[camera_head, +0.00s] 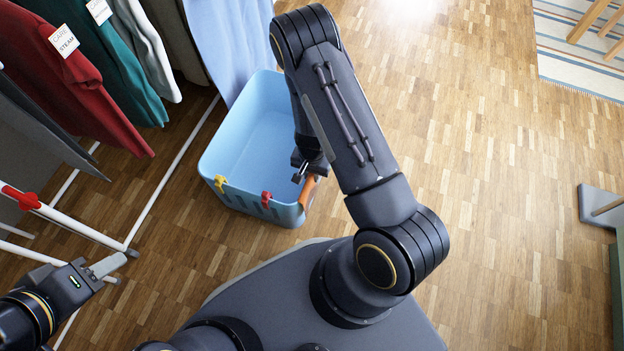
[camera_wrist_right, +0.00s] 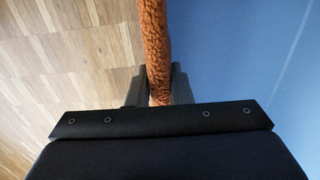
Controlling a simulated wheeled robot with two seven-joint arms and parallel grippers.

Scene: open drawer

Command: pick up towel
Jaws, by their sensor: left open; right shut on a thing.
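The towel (camera_head: 308,188) is orange-brown and shows as a narrow strip at the right front corner of the blue basket (camera_head: 232,192). In the right wrist view the towel (camera_wrist_right: 154,40) is a fuzzy strip running up from between the fingers, with wood floor on its left and blue on its right. My right gripper (camera_wrist_right: 160,88) is shut on the towel. In the head view this gripper (camera_head: 302,172) is at the basket's right side, partly hidden by my own arm. My left gripper (camera_head: 108,266) is open, at the lower left, away from the towel.
A red clip (camera_head: 266,199) and a yellow clip (camera_head: 220,183) sit on the basket's front rim. Hanging clothes (camera_head: 85,75) and a white rack (camera_head: 165,185) stand at the left. A striped rug (camera_head: 580,60) lies at the upper right. The floor at right is mostly clear.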

